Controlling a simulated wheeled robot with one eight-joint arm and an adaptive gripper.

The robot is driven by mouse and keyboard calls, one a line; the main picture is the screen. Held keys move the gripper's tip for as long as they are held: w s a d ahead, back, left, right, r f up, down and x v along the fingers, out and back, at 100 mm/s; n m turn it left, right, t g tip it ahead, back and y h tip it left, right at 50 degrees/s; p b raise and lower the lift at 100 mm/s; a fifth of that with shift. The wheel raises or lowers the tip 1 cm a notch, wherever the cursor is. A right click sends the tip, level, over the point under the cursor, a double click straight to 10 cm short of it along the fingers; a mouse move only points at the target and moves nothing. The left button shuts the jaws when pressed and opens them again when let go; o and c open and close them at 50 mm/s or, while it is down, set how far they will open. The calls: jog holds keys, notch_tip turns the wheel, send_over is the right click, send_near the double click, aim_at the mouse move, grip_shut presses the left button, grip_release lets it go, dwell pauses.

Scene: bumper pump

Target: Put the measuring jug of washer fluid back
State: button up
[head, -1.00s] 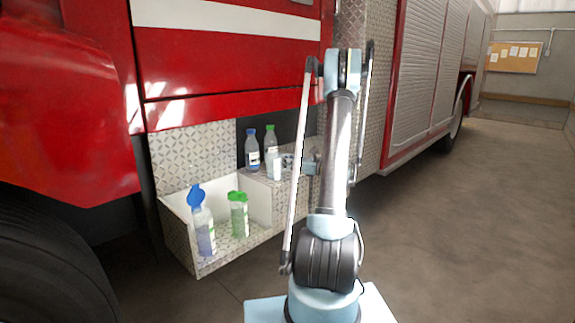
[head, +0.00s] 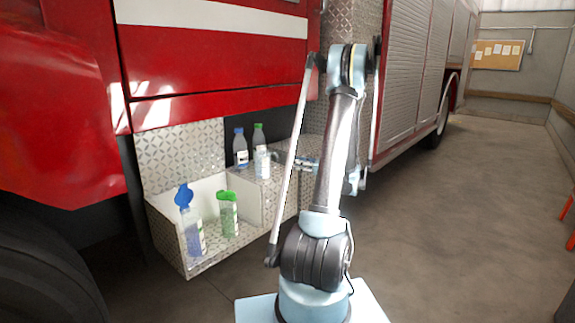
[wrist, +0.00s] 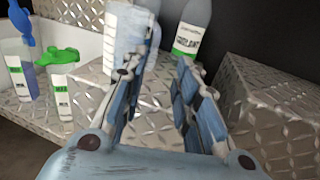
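The measuring jug (head: 262,164), pale and see-through, stands upright on the raised diamond-plate step (head: 262,195), in front of two capped bottles. In the wrist view the jug (wrist: 124,32) shows at the top, beyond my left finger, which hides part of it. My gripper (head: 306,164) is to the right of the jug in the head view, with a small gap between them. In the wrist view my gripper (wrist: 168,65) has its fingers spread, with nothing held between them. The fluid level in the jug is hard to tell.
A blue-capped bottle (head: 240,150) and a green-capped bottle (head: 259,136) stand behind the jug. A lower open bin (head: 165,225) holds a blue-lidded container (head: 190,230) and a green-lidded container (head: 228,215). The red truck body (head: 215,65) overhangs.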

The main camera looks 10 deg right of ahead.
jog(key=s+a+r+n+g+h, duration=0.2)
jog(key=s+a+n+g+h, duration=0.45)
jog(key=s+a+n, duration=0.9)
jog(key=s+d+f+n+g+h, duration=0.1)
jog(key=s+f+n+h, duration=0.1)
jog(key=s, duration=0.7)
jog(key=s+d+f+n+h, duration=0.2)
jog(key=s+n, duration=0.3)
jog(key=s, duration=0.4)
jog(key=s+d+f+n+g+h, duration=0.1)
jog(key=s+f+n+h, duration=0.2)
jog(key=s, duration=0.5)
jog(key=shift+s+d+g, duration=0.25)
jog(key=shift+s+g, duration=0.1)
jog(key=shift+s, duration=0.05)
jog(key=shift+f+n+h, duration=0.1)
jog(key=shift+n+h, duration=0.15)
jog(key=shift+w+f, duration=0.2)
jog(key=shift+w, duration=0.2)
